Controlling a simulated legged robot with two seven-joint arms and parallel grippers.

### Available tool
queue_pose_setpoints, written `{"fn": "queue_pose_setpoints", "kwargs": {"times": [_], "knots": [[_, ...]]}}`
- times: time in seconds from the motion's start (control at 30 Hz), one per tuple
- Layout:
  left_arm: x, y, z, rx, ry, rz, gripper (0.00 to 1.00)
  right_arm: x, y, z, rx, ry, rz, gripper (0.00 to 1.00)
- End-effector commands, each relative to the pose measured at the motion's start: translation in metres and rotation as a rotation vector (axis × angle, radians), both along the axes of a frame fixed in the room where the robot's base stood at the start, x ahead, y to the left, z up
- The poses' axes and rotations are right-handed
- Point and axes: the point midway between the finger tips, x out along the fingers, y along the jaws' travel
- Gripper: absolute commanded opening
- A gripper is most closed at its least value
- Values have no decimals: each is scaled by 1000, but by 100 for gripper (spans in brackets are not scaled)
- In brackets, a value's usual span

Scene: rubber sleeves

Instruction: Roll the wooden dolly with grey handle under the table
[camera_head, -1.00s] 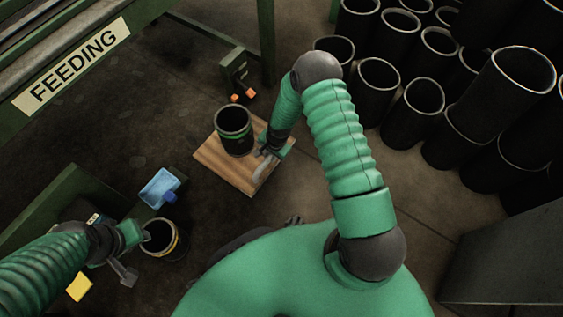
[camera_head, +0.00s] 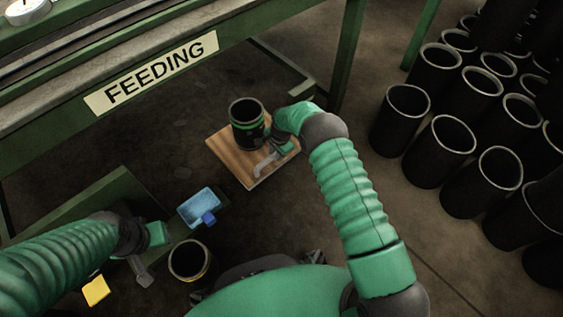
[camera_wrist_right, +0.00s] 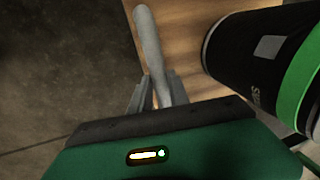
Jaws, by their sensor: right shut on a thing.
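The wooden dolly (camera_head: 235,166) is a flat square board on the floor in front of the green FEEDING table (camera_head: 150,78). A black sleeve with a green band (camera_head: 247,132) stands upright on it. The grey handle (camera_head: 263,166) is at the dolly's near right side; it also shows in the right wrist view (camera_wrist_right: 147,38). My right gripper (camera_wrist_right: 155,92) is shut on the grey handle, its two fingers on either side of it. My left gripper (camera_head: 142,268) is at the lower left, away from the dolly, and its jaw opening is unclear.
A blue bin (camera_head: 199,207) and another black sleeve (camera_head: 190,262) stand at the near left. A yellow block (camera_head: 96,290) is beside my left arm. Many black sleeves (camera_head: 440,150) crowd the right. A green table leg (camera_head: 346,55) stands behind the dolly; dark floor lies under the table.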

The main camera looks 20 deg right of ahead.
Motion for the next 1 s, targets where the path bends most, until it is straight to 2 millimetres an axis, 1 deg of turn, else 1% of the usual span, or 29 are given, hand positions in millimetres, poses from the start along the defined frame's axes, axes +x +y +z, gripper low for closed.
{"fn": "queue_pose_setpoints", "kwargs": {"times": [0.03,0.2,0.67,0.7,0.8,0.83,1.0], "knots": [[0,0,-8,0,0,0,36,5,2,-4,0,-2,2,0],[0,0,-14,0,0,0,36,15,6,-2,-1,1,-1,0],[0,0,-15,0,0,0,36,21,8,1,1,-8,-2,0],[0,0,-15,0,0,0,36,22,8,1,1,-9,-2,26],[0,0,-15,0,0,0,36,21,8,1,0,-8,-2,39],[0,0,-15,0,0,0,36,21,8,1,1,-7,-1,43],[0,0,-15,0,0,0,36,19,7,0,0,-3,-1,43]]}}
